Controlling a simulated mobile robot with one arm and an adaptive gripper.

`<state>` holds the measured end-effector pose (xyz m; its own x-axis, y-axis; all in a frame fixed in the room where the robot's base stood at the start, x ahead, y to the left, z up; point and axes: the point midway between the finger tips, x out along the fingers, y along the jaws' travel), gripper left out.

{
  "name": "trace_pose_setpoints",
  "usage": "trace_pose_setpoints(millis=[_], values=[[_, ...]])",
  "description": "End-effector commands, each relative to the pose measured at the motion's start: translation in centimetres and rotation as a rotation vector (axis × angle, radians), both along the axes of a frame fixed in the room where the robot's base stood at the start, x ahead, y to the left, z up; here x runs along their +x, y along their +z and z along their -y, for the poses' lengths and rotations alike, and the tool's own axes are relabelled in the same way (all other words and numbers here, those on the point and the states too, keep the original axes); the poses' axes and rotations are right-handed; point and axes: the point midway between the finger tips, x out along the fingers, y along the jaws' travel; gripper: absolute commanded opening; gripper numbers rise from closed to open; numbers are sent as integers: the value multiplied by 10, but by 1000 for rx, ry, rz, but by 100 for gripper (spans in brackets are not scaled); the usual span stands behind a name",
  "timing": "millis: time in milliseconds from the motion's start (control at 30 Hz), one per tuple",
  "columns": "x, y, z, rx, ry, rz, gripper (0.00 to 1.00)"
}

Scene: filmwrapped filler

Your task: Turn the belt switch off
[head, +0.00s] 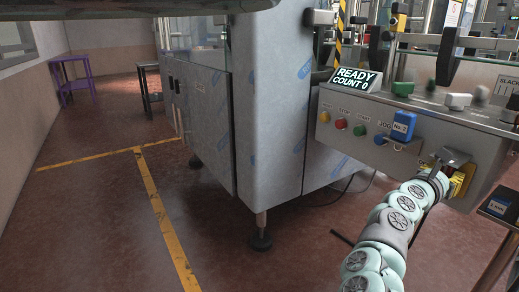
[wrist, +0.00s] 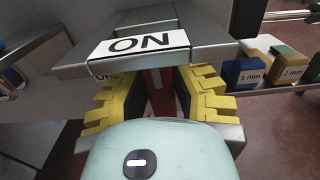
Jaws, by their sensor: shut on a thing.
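A white ON label (wrist: 138,43) is right above the fingers. Part of another label, starting with "O", shows at the left finger (wrist: 103,76) and is mostly covered. The lever's full shape and position are hidden by my gripper.
Blue 1 mm (wrist: 245,73) and yellow 2 mm (wrist: 286,70) blocks sit close on the right.

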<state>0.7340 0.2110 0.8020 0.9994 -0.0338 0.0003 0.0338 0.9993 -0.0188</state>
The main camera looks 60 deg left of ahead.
Motion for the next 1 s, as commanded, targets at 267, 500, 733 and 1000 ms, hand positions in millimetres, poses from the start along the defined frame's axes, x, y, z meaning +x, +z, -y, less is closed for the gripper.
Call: trace_pose_setpoints(millis=[267, 500, 733, 1000], values=[[0, -1, 0, -136, -1, -8, 0], [1, -1, -1, -348, -2, -16, 0], [1, -2, -3, -569, 2, -24, 0], [1, -2, -4, -824, 0, -34, 0]])
